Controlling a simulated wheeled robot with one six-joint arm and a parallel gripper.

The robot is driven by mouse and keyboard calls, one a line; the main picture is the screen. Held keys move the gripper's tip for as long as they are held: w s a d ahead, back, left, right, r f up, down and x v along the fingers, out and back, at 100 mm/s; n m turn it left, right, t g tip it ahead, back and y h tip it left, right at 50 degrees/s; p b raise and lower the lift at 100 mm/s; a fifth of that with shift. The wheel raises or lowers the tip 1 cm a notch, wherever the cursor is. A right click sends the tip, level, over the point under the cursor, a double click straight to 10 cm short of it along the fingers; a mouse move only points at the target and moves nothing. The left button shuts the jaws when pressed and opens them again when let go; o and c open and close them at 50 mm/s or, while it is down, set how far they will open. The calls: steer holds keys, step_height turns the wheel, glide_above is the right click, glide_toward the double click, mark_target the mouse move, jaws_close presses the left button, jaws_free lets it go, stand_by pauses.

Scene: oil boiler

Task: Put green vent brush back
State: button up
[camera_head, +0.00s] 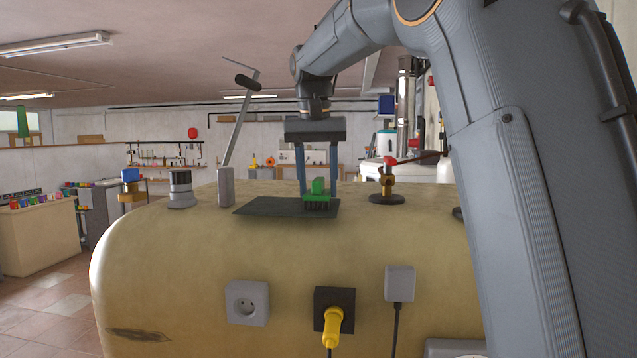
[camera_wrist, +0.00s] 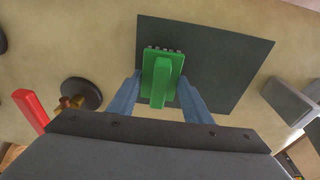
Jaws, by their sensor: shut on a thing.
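The green vent brush (camera_head: 318,192) is between the fingers of my gripper (camera_head: 318,190), with its dark bristles pointing down. The brush also shows in the wrist view (camera_wrist: 161,78), where both blue fingers (camera_wrist: 158,92) flank it. My gripper is shut on the brush, over the dark flat mat (camera_head: 270,207) on top of the beige tank (camera_head: 200,240). The mat shows behind the brush in the wrist view (camera_wrist: 225,62). I cannot tell whether the bristles touch the mat or hang just above it.
A red-handled valve (camera_head: 388,180) stands right of the mat. A grey post with a tilted lever (camera_head: 226,185) and a grey cap (camera_head: 180,188) stand to its left. Sockets and a yellow plug (camera_head: 333,325) are on the tank's front.

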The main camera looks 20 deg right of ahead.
mark_target(316, 180)
steer(key=o, duration=0.9)
steer(key=shift+o, duration=0.2)
step_height(316, 180, up, 12)
steer(key=s+b, duration=0.1)
steer(key=b, duration=0.2)
steer(key=shift+s+a, duration=0.35)
steer(key=shift+a, duration=0.1)
